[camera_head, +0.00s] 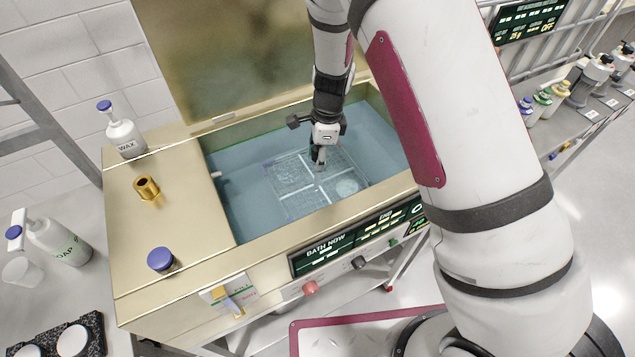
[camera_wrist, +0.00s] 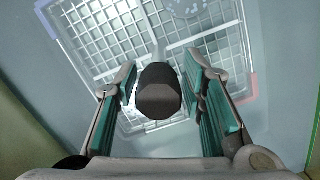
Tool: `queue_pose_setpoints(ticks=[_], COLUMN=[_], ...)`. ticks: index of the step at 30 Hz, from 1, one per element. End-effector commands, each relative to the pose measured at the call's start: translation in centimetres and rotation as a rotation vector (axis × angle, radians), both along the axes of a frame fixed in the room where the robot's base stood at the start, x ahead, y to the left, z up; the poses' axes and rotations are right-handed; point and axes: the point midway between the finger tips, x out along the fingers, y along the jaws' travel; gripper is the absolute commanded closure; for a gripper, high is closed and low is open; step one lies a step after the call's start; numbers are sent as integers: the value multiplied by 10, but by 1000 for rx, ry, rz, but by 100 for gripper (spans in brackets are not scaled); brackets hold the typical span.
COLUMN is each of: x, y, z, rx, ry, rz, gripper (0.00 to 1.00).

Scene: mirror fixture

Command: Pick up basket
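The basket (camera_head: 312,194) is a wire grid tray with white dividing bars, lying in the bluish liquid of the metal bath (camera_head: 128,270). In the wrist view the basket (camera_wrist: 92,38) fills the upper middle, with a red corner and a bluish corner. A dark knob-like post (camera_wrist: 160,100) stands over its middle, between my fingers. My gripper (camera_head: 318,163) points down over the basket; in the wrist view my gripper (camera_wrist: 160,82) has green-padded fingers apart on either side of the post, with gaps visible. Whether the post joins the basket is hidden.
A pale round piece (camera_head: 346,187) lies in the basket. The bath's raised lid (camera_head: 240,55) stands behind. A wax bottle (camera_head: 124,135), a brass fitting (camera_head: 146,188) and a blue-capped container (camera_head: 161,260) stand on the left deck. Shelves with bottles (camera_head: 542,97) are at right.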

Motion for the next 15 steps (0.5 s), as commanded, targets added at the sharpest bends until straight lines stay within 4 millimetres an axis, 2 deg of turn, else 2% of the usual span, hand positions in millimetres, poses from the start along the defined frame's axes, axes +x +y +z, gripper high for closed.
queue_pose_setpoints(ticks=[3,6,14,15], x=[-2,-2,-1,-1], y=[1,3,3,3], z=[-16,-24,-26,-26], rx=[-1,0,1,1], ry=[2,2,0,0], rz=[-1,-2,-1,-1], gripper=[63,63,63,70])
